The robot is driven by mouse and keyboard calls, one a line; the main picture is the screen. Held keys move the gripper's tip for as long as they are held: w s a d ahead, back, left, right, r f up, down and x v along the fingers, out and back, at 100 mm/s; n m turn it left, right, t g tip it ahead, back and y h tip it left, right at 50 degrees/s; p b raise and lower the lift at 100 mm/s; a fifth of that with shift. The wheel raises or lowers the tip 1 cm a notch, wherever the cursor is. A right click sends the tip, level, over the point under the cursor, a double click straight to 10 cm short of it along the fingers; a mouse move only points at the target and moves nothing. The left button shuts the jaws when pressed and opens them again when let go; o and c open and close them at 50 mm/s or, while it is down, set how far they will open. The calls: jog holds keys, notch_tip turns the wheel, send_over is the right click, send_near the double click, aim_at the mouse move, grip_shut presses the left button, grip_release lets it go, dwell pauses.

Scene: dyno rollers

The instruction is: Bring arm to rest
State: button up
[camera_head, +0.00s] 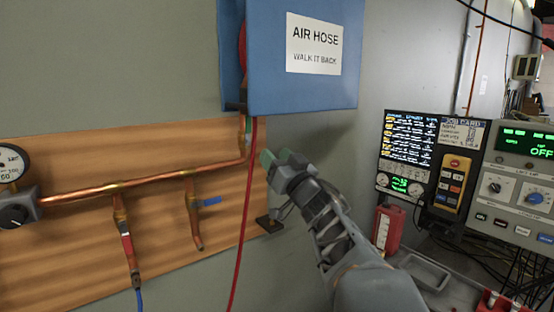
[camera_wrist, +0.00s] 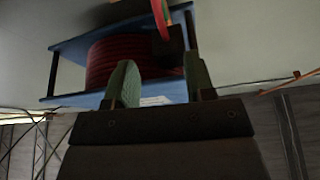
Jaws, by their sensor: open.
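My gripper (camera_head: 268,160) is raised in front of the wall in the head view, just right of the red hose and below the blue hose reel box. In the wrist view its two green fingers (camera_wrist: 160,88) stand apart with nothing visible between them. My arm reaches up from the lower right of the head view. The blue reel box (camera_head: 262,85) carries an "AIR HOSE WALK IT BACK" sign (camera_head: 314,44). The red hose (camera_head: 242,215) hangs down from it. The wrist view shows the wound red hose (camera_wrist: 120,62) behind the fingers.
A wooden board (camera_head: 70,235) carries a copper pipe (camera_head: 150,179), valves and a gauge (camera_head: 10,163) at left. A screen panel (camera_head: 408,140) and a control box (camera_head: 520,185) stand at right. A red bottle (camera_head: 387,228) and grey tray (camera_head: 424,270) sit near my arm.

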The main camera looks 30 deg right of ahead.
dwell(0.3)
jog(key=d+f+m+g+h, duration=0.3)
jog(key=d+f+g+h, duration=0.2)
jog(key=d+f+h, duration=0.25)
jog(key=s+a+f+m+g, duration=0.1)
jog(key=s+a+f+g, duration=0.15)
jog(key=f+g, duration=0.6)
jog(key=s+a+f+n+g+y, duration=0.2)
jog(key=s+a+f+y, duration=0.1)
jog(key=s+a+f, duration=0.4)
jog(key=s+a+f+n+g+y, duration=0.2)
jog(key=s+a+f, duration=0.5)
jog(key=a, duration=0.5)
notch_tip(320, 180, down, 2)
jog(key=shift+f+n+g+y, duration=0.1)
jog(key=shift+n+g+y, duration=0.35)
jog(key=shift+g, duration=0.2)
jog(key=shift+c, duration=0.2)
jog(key=shift+c, duration=0.4)
